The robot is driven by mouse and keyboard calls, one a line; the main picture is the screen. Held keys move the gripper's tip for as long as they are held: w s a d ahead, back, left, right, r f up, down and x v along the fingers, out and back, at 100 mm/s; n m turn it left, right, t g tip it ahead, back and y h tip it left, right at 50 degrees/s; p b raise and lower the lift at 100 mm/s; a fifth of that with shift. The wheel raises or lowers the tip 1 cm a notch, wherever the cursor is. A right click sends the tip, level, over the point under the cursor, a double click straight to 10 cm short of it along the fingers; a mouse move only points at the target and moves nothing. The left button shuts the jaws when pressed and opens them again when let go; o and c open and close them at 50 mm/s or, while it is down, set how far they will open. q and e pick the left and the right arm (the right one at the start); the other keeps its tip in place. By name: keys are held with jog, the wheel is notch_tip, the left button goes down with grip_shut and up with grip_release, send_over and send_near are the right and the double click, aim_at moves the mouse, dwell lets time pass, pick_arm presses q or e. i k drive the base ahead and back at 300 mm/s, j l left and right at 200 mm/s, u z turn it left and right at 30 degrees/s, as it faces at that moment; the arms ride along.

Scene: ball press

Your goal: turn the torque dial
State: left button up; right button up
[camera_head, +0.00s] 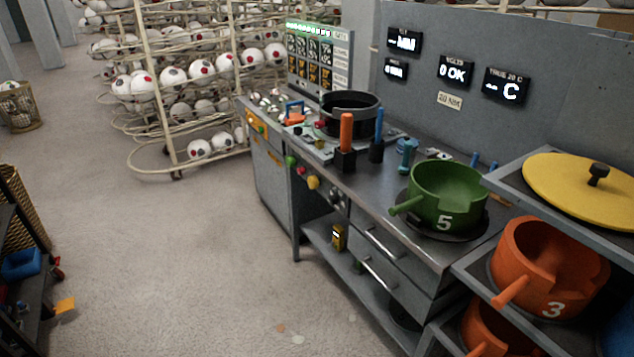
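A steel workbench (395,190) runs along the right side. Its front edge carries a dark round dial (335,196), with a yellow knob (313,182), a red knob (300,171) and a green knob (290,160) farther along. Their markings are too small to read, so I cannot tell for sure which is the torque dial. A wall display (506,86) shows a large C, and a small label (449,101) appears to read 20 NM. Neither of my grippers is in view.
A green pot (447,190) marked 5 sits on the bench. Orange pots (548,265) and a yellow lid (580,190) fill the near-right shelves. A ball rack (160,143) stands behind. A dark cart (28,275) is at left; the floor between is mostly clear.

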aim_at(333, 199)
jog(key=i+j+z, duration=0.15)
jog(key=z, duration=0.3)
jog(key=i+j+z, duration=0.15)
jog(key=j+z, duration=0.3)
jog(key=i+j+z, duration=0.15)
jog(key=j, duration=0.35)
jog(key=i+j+z, duration=0.1)
jog(key=j, duration=0.45)
jog(key=i+j+z, duration=0.15)
jog(key=j, duration=0.4)
jog(key=i+j+z, duration=0.15)
jog(key=j, duration=0.4)
jog(key=k, duration=0.05)
